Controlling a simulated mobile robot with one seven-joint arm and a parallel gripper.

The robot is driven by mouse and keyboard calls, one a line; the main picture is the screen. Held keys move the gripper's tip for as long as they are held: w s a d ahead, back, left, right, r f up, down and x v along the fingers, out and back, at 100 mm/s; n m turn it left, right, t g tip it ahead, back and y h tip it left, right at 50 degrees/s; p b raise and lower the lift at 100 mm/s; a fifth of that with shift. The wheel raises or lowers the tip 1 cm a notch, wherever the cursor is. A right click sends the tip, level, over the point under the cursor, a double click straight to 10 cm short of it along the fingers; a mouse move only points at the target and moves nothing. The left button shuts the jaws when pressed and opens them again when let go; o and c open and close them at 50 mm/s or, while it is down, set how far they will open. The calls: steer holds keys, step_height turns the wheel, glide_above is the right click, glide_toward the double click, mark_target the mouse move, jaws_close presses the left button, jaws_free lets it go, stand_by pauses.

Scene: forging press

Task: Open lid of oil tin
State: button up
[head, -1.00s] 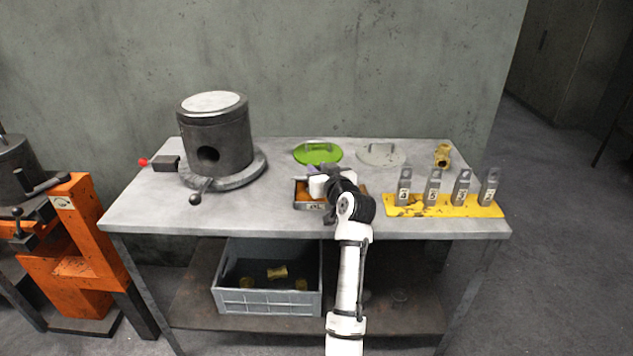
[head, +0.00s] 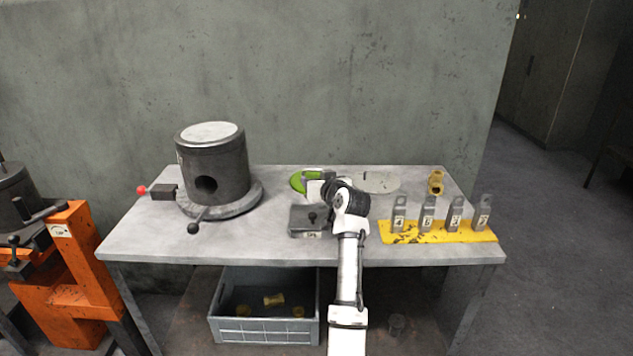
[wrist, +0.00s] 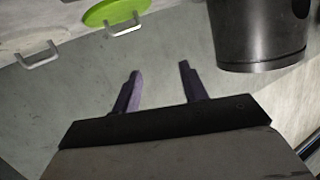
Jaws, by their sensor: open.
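The tin that I take for the oil tin (head: 300,224) is a low grey box near the front middle of the bench. Its top is grey with a small dark knob, and its front label is too small to read. My arm hides its right end, and it does not show in the wrist view. My gripper (wrist: 160,74) is open, with two purple fingers and nothing between them. In the head view it is just beyond the tin, near the green disc, with its fingers hidden.
A green disc (head: 297,182) and a grey disc (head: 380,182) with handles lie behind. A dark cylinder (head: 218,170) stands left. Tagged grey blocks stand on a yellow plate (head: 440,234) at right, near a brass piece (head: 436,183). A grey crate (head: 264,328) is below.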

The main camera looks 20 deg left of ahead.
steer(key=shift+d+f, duration=0.1)
steer(key=b+v, duration=0.3)
steer(key=v, duration=1)
steer(key=shift+s+d+b, duration=0.2)
steer(key=shift+s+b, duration=0.1)
steer(key=shift+b, duration=0.05)
steer(key=shift+r, duration=0.25)
